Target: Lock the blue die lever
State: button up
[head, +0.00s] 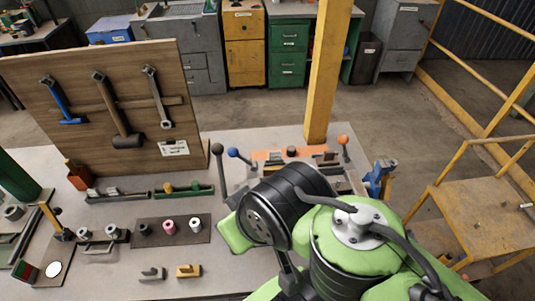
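The blue die lever (234,152) is a thin rod with a blue ball knob, near the middle of the bench. Its rod slants down to the right toward a fixture that my arm partly covers. A taller lever with a dark grey ball (218,149) stands just left of it. A lever with an orange-red ball (343,140) stands on the right side of the fixture. My green and black arm fills the lower right and hides much of the fixture. I cannot make out my gripper or its fingers.
A yellow post (326,75) rises behind the fixture. A blue vise-like part (380,178) is at the right edge. The grey bench (228,273) has bare room at front.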

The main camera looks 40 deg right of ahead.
aim_at(232, 152)
jog(key=i+j+u, duration=0.3)
jog(key=j, duration=0.2)
jog(key=i+j+u, duration=0.25)
jog(key=j, duration=0.2)
jog(key=i+j+u, duration=0.3)
jog(key=k+j, duration=0.1)
